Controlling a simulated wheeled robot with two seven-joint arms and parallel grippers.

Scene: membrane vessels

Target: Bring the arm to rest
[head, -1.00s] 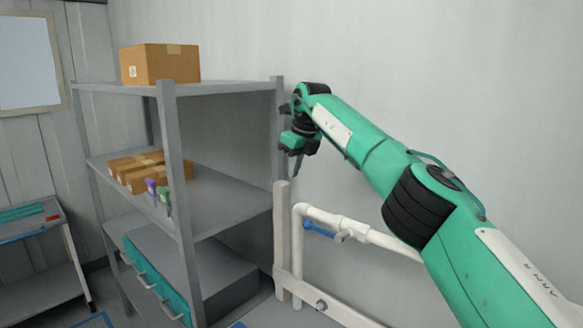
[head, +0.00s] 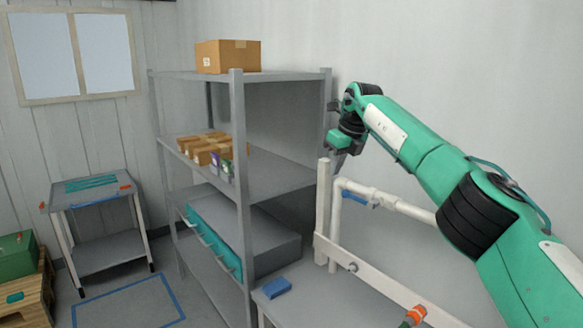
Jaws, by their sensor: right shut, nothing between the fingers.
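My right arm, green and black, comes in from the right edge and reaches toward the back. Its gripper (head: 337,160) hangs pointing down beside the right post of the grey shelf, above the white pipe frame. The fingers look dark and small, and they are shut with nothing visible held. My left gripper is not in view.
A grey shelf (head: 238,190) holds a cardboard box (head: 228,57) on top and smaller boxes (head: 200,149) in the middle. A white pipe (head: 400,208) with a blue handle (head: 355,200) runs below my arm. A bench (head: 345,300) carries a blue block (head: 277,288). A cart (head: 105,250) stands left.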

